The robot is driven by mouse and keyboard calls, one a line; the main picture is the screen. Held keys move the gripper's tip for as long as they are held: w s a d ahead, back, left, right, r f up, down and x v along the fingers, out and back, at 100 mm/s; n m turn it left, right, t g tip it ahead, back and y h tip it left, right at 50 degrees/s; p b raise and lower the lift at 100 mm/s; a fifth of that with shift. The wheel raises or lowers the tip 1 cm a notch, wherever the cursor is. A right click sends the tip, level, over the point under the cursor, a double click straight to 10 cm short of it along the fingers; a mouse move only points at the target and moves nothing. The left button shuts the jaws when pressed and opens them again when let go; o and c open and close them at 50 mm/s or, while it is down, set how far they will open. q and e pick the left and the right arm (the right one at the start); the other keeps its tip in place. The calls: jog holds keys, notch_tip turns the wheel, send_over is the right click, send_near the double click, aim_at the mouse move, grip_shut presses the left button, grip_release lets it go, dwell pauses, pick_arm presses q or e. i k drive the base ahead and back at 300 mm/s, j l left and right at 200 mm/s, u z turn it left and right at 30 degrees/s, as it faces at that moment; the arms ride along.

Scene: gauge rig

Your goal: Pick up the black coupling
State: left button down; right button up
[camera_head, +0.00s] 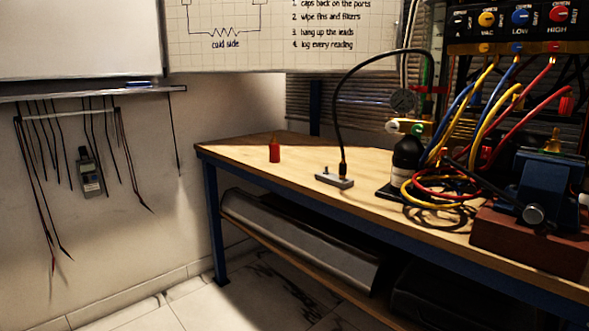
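A small black coupling (343,168) shows at the lower end of a black hose (338,105). It stands upright on a small grey block (334,180) on the wooden bench (300,158). The hose arches up from it and over to the right, toward the gauge rig. A red coupling (274,153) with a brass tip stands alone on the bench, left of the block. Neither of my grippers is in view.
To the right stand a dark rounded object (406,155), coiled yellow, red and blue hoses (440,185), and a blue vise (545,185) on a reddish block (505,238). The gauge panel (515,20) hangs above. The bench's left part is mostly clear.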

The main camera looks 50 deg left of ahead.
aim_at(344, 164)
jog(key=u, duration=1.2)
